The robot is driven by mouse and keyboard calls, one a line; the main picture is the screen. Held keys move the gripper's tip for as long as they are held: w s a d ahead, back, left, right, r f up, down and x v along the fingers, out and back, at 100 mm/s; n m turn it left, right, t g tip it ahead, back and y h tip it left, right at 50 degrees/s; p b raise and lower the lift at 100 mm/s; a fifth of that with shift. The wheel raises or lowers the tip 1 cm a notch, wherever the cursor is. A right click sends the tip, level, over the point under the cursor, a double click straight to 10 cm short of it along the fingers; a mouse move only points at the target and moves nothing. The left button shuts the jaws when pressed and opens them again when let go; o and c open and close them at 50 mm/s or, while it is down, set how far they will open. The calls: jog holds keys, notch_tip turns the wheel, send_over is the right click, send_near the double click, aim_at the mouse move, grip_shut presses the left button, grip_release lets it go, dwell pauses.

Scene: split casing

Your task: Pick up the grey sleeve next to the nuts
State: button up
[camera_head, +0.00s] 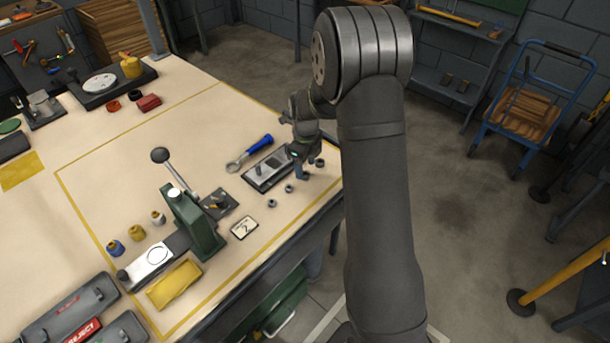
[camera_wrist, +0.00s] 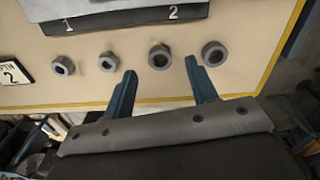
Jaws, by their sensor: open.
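Several small grey ring-shaped parts lie in a row on the bench in the wrist view. Two on the left, a first (camera_wrist: 63,65) and a second (camera_wrist: 109,62), look like nuts. A third grey part (camera_wrist: 159,56) sits between and just beyond my fingertips. A fourth, rounder one (camera_wrist: 214,53) lies to the right, outside the right finger. I cannot tell for certain which is the sleeve. My gripper (camera_wrist: 160,66) is open and empty, with blue fingers. In the head view my gripper (camera_head: 302,172) is low over the bench's right corner, partly hiding the row.
A grey fixture plate (camera_head: 265,172) marked 1 and 2 lies close behind the row. The bench edge is close by.

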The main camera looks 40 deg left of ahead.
notch_tip(320, 180, down, 3)
jog(key=shift+r, duration=0.15)
jog(key=shift+c, duration=0.4)
jog(key=c, duration=1)
jog(key=shift+r, duration=0.1)
